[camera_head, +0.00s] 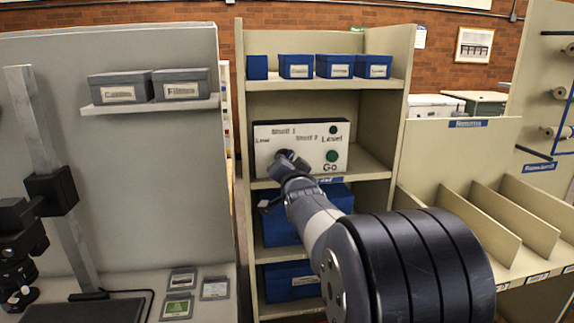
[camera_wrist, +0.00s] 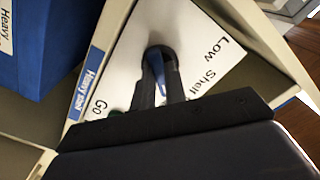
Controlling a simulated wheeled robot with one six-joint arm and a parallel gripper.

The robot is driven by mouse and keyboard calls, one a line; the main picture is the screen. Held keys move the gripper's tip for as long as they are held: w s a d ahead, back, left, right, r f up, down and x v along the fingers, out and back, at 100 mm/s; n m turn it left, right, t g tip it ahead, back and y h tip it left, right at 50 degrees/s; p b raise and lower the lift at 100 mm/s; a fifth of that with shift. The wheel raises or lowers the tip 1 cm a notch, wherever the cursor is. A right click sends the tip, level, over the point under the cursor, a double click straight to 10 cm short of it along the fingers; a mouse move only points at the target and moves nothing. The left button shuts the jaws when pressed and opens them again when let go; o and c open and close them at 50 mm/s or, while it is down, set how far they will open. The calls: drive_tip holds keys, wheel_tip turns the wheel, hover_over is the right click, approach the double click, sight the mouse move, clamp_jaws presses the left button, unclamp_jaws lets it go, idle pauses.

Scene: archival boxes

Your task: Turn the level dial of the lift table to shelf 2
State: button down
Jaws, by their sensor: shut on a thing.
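The white control panel (camera_head: 312,133) stands on the middle shelf and carries the labels "Low", "Shelf 1", "Shelf 2", "Level" and "Go". My gripper (camera_head: 284,157) reaches the left part of its face and covers most of the dial there. In the wrist view my gripper (camera_wrist: 161,82) is shut on the dark level dial (camera_wrist: 158,52), with a blue strip showing between the fingers. Which label the dial points to cannot be told. The green Go button (camera_head: 332,156) is at the panel's lower right, apart from my gripper.
Small blue boxes (camera_head: 335,66) line the shelf above. Larger blue boxes (camera_head: 292,281) fill the shelves below. Grey boxes (camera_head: 181,84) are on the left wall shelf. A divided rack (camera_head: 480,223) stands at right.

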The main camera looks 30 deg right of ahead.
drive_tip(key=shift+f+m, duration=0.1)
drive_tip(key=shift+m, duration=1)
drive_tip(key=c, duration=1.4)
unclamp_jaws()
drive_tip(key=shift+c, duration=0.2)
drive_tip(key=shift+s, duration=0.1)
drive_tip(key=v, duration=1)
drive_tip(key=shift+s+b, duration=0.35)
drive_tip(key=shift+b, duration=0.1)
drive_tip(key=shift+w, duration=0.15)
drive_tip(key=p+x, duration=0.1)
drive_tip(key=x, duration=0.9)
drive_tip(key=shift+w, duration=0.3)
drive_tip(key=shift+s, duration=0.1)
